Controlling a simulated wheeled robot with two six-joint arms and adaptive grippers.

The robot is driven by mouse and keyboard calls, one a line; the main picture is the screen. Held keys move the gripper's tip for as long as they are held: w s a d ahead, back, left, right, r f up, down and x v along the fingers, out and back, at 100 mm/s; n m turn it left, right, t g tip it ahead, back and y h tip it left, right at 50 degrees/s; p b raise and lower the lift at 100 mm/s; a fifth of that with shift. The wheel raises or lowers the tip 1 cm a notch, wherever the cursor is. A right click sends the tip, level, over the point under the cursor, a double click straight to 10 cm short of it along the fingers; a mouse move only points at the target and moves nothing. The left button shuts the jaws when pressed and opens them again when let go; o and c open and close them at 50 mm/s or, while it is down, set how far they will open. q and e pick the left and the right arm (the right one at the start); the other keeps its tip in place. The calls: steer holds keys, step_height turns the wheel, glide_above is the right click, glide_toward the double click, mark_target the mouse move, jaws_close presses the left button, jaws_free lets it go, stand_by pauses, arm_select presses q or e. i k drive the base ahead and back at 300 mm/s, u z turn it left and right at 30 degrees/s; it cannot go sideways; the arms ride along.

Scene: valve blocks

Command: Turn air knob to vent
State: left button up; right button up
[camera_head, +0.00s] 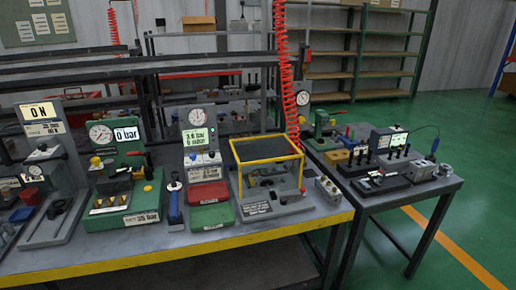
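Neither of my grippers shows in the head view. A row of valve test stations stands on the grey bench (230,236). The left station has a lit "ON" display (40,111). The green station (120,217) has a round gauge (101,134), a "0 bar" display (126,134) and a yellow knob (148,188). The station right of it has a gauge (197,116) and a lit green readout (196,137). Small knobs and handles show on several stations. Their labels are too small to read, so I cannot tell which is the air knob or where it points.
A yellow-framed box (267,149) stands on the bench, with a red coiled hose (281,70) hanging behind it. A second bench (403,190) with small devices stands at the right. Shelves (385,46) line the back.

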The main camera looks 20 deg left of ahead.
mark_target(211, 154)
steer(key=z, duration=0.25)
steer(key=i, duration=1.4)
steer(key=u, duration=0.65)
